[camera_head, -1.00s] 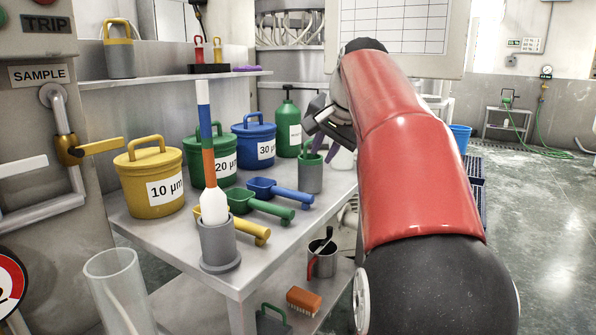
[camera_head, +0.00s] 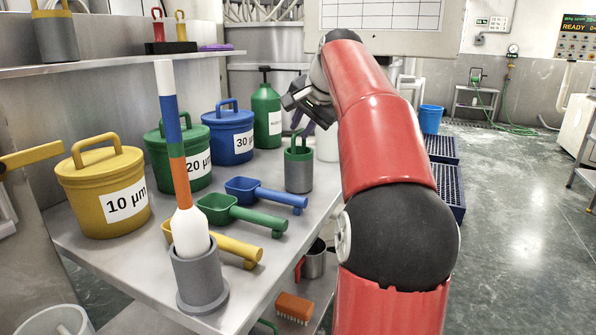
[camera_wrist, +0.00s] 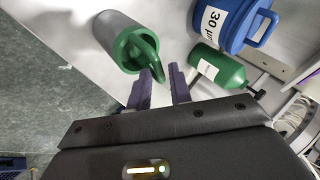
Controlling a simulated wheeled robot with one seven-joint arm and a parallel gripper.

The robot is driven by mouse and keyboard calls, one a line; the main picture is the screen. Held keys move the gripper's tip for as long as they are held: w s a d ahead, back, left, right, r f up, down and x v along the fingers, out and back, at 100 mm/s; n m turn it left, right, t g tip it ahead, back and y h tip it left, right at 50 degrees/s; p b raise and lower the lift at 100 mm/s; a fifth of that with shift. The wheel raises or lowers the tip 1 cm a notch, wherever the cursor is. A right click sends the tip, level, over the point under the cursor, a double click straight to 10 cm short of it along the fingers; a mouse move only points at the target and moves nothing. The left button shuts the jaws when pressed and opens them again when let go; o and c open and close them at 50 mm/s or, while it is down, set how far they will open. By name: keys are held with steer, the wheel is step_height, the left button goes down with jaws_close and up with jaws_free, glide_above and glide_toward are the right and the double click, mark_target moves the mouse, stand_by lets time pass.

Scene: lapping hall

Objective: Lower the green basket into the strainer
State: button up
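The green basket (camera_head: 299,148), with an upright hoop handle, shows at the top of a grey cylinder (camera_head: 299,177) near the table's right edge. I cannot tell whether this cylinder is the strainer or how deep the basket sits.
The yellow (camera_head: 103,190), green (camera_head: 178,160) and blue (camera_head: 229,137) lidded tubs and a green pump bottle (camera_head: 265,115) stand behind. Coloured scoops (camera_head: 265,195) lie left of the cylinder. A striped stick stands in a grey holder (camera_head: 200,275) in front.

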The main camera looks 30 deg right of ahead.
steer(key=shift+x, duration=1.35)
jaws_close()
steer(key=shift+r, duration=0.1)
